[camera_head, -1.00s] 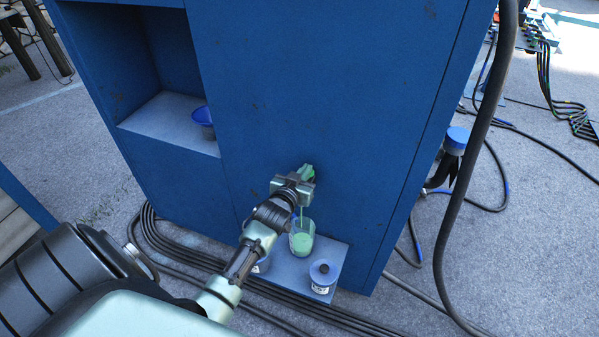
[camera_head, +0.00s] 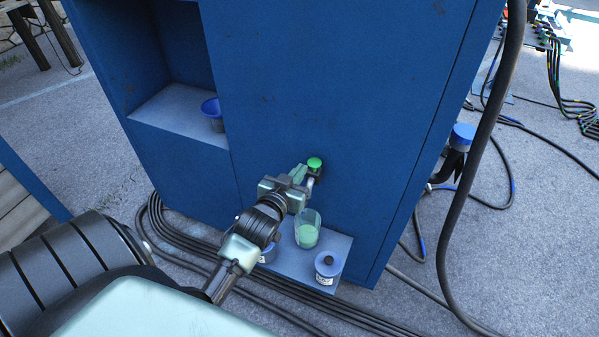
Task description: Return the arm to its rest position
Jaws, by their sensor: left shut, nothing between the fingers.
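My left gripper (camera_head: 301,174) is shut and empty. It is close to the front of the blue cabinet (camera_head: 300,70), just left of a small tap with a round green top (camera_head: 314,163). A clear cup (camera_head: 307,230) with pale green liquid stands on a low blue shelf (camera_head: 300,275) below the tap. My left arm comes in from the lower left. My right gripper is not in view.
Black cables (camera_head: 185,237) run along the ground, and a thick hose (camera_head: 482,150) hangs at the right.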

